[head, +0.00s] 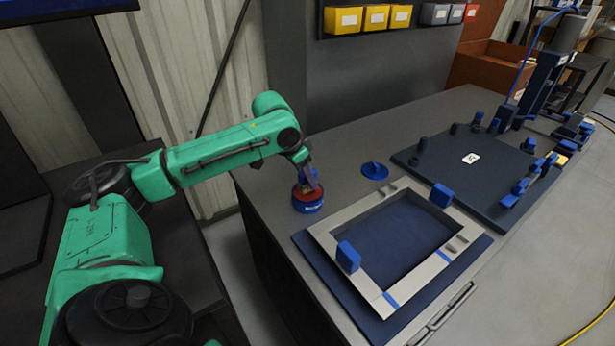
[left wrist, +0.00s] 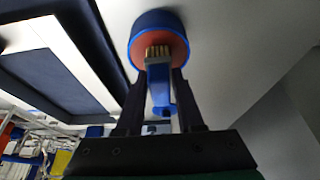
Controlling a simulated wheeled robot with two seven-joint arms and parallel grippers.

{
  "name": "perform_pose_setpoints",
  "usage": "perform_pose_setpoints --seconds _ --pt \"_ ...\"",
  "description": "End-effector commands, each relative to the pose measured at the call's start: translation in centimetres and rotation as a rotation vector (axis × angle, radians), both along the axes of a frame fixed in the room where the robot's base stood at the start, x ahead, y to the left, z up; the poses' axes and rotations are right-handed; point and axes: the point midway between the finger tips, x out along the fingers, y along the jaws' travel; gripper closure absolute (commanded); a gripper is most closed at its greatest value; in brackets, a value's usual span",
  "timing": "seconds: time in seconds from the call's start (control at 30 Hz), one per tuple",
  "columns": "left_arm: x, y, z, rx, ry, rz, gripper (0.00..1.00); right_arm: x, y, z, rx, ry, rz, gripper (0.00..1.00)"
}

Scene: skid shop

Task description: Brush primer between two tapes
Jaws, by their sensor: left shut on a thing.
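My left gripper (head: 307,178) is shut on a blue-handled brush (left wrist: 159,85) with pale bristles. In the left wrist view the bristles point at the red primer inside a round blue can (left wrist: 160,20). In the head view the can (head: 308,208) stands on the bench with the gripper directly above it; I cannot tell how deep the bristles are. A light grey rectangular frame (head: 335,246) lies on a dark blue mat (head: 312,262). Two blue tapes cross its near right side, one at the near corner (head: 391,299), one farther along (head: 444,256). My right gripper is out of view.
A blue lid (head: 375,170) with a knob lies behind the frame. Blue blocks (head: 348,257) stand up at two sides of the frame. A dark fixture plate (head: 450,165) with several posts fills the bench to the right. Yellow bins (head: 376,17) hang behind.

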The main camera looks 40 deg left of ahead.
Motion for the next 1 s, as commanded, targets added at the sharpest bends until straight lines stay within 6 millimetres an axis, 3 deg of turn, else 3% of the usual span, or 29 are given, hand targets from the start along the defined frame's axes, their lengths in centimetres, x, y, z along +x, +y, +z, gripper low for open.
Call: perform_pose_setpoints --seconds 1.0 --pt "0.01 0.00 -0.98 0.000 0.000 0.000 1.00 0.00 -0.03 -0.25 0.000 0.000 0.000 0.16"
